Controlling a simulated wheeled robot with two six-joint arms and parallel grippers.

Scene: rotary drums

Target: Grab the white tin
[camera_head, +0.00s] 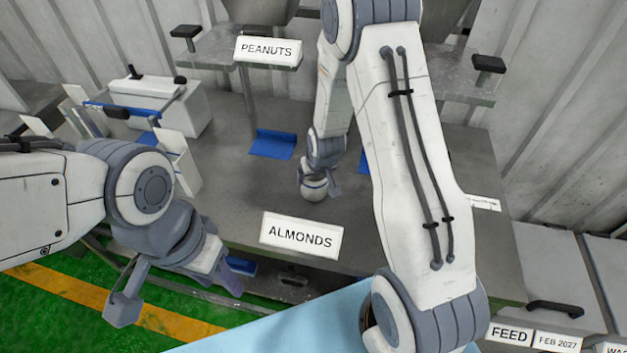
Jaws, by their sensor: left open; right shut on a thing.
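The white tin (314,190) is a small rounded white object on the grey table, behind the ALMONDS sign. My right gripper (318,181) reaches down to it from above and is shut on it. The gripper's fingers show at both sides of the tin. I cannot tell whether the tin touches the table. My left gripper (178,296) is open and empty at the lower left, in front of the table's front edge and above the floor.
The ALMONDS sign (300,236) stands at the front edge of the grey table (240,200). A PEANUTS sign (268,51) is farther back. A blue piece (271,145) lies mid-table. A white box (160,103) stands at the left. FEED bins (562,290) are at the right.

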